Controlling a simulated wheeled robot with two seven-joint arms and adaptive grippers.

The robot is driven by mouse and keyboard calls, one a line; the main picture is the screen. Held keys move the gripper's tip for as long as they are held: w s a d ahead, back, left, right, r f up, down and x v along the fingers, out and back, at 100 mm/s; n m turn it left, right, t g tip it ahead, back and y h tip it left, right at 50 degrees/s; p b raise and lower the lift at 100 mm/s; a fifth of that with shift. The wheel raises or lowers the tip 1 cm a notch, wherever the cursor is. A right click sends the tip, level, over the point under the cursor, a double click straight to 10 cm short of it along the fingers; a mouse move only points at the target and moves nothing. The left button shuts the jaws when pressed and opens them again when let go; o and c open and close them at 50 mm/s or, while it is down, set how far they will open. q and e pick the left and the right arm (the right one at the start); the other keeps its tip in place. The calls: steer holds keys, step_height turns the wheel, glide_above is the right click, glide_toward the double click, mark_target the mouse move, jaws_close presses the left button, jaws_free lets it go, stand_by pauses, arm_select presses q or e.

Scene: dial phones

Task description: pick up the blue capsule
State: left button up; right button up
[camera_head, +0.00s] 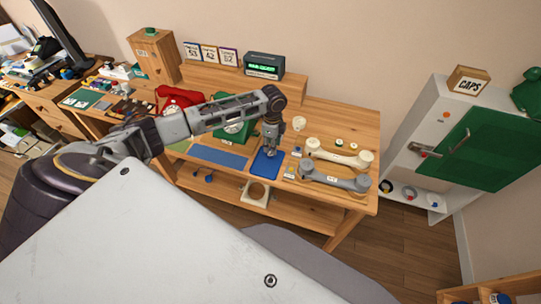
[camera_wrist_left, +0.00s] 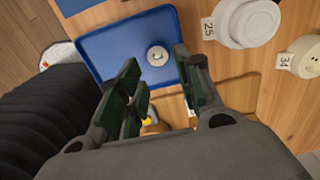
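My left gripper (camera_head: 271,152) points down over a small blue tray (camera_head: 266,168) on the wooden desk. In the left wrist view its two fingers (camera_wrist_left: 158,70) stand apart with nothing between them. The tray (camera_wrist_left: 105,48) lies beyond the fingertips there, with a small pale round piece (camera_wrist_left: 157,56) on it. My right gripper is not in view.
A cream handset (camera_head: 340,154) and a grey handset (camera_head: 334,178) lie right of the tray. A green phone (camera_head: 232,131) and a red phone (camera_head: 180,99) stand to the left. A blue mat (camera_head: 218,157) lies left of the tray. A clock (camera_head: 264,66) stands on the back shelf.

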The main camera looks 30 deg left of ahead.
arm_select(q)
steer(key=shift+f, duration=0.1)
steer(key=shift+s+a+f+p, duration=0.1)
steer(key=shift+a+f+p, duration=0.05)
steer(key=shift+f, duration=1.1)
steer(key=shift+s+a+f+p, duration=0.1)
steer(key=shift+f+p, duration=0.05)
steer(key=shift+f, duration=1.1)
steer(key=shift+c, duration=0.4)
steer(key=c, duration=0.6)
steer(key=shift+o, duration=0.2)
steer(key=shift+r, duration=0.1)
step_height(320, 180, up, 10)
